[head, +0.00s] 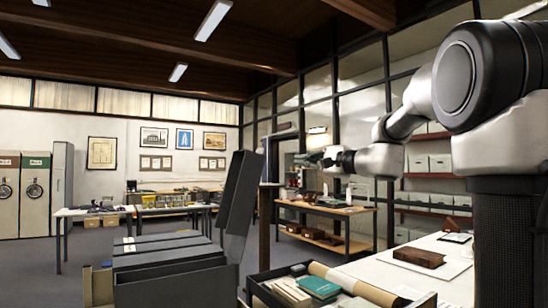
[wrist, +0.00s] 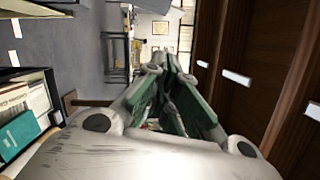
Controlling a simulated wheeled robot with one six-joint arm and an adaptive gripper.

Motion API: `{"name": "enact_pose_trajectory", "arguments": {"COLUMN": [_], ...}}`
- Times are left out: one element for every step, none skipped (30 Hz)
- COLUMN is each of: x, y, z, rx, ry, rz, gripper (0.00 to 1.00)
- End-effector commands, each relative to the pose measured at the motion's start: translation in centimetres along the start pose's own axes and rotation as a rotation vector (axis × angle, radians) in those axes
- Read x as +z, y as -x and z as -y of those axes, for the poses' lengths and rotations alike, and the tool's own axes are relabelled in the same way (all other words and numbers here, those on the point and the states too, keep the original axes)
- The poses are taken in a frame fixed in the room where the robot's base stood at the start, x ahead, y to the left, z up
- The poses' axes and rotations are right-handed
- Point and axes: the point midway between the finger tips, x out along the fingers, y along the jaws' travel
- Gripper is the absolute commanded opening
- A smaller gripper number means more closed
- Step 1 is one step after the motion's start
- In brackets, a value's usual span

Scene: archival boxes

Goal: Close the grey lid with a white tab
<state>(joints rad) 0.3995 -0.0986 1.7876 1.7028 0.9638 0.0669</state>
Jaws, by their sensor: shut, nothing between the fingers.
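A dark grey lid (head: 240,195) stands raised and slightly tilted at the right end of a group of grey boxes (head: 170,285) in the head view. Several other grey lids (head: 165,246) lie flat to its left. I cannot make out a white tab on the raised lid. My gripper (head: 302,159) is to the right of the raised lid's upper part in the picture, seemingly apart from it. In the wrist view my gripper (wrist: 168,75) shows green-padded fingers, shut and empty.
A wooden post (head: 265,230) rises behind the lid. Other tables stand farther back.

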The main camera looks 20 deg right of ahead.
Motion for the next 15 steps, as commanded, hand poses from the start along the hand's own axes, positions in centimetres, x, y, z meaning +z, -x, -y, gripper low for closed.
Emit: {"name": "enact_pose_trajectory", "arguments": {"x": [-0.4, -0.4, -0.4, -0.4, -0.5, -0.4, -0.3, -0.4, -0.3, -0.3, -0.3, -0.4, -0.3, -0.3, -0.4], "y": [-0.4, -0.6, -1.0, -1.4, -1.8, -2.5, -3.0, -3.6, -4.5, -5.1, -5.8, -6.7, -7.3, -8.0, -8.8], "z": [0.5, 0.7, 0.8, 0.9, 0.8, 0.8, 0.8, 0.8, 0.8, 0.8, 0.8, 0.8, 0.8, 0.8, 0.8], "rx": [-0.016, -0.022, -0.027, -0.028, -0.027, -0.026, -0.026, -0.026, -0.025, -0.025, -0.024, -0.024, -0.024, -0.024, -0.024], "ry": [-0.011, -0.015, -0.017, -0.017, -0.018, -0.018, -0.017, -0.017, -0.017, -0.017, -0.017, -0.016, -0.016, -0.016, -0.016], "rz": [-0.003, -0.003, -0.002, -0.002, -0.002, -0.001, 0.000, -0.001, 0.001, 0.000, 0.001, 0.000, 0.000, 0.001, -0.001], "gripper": [0.00, 0.00, 0.00, 0.00, 0.00, 0.00, 0.00, 0.00, 0.00, 0.00, 0.00, 0.00, 0.00, 0.00, 0.00]}}
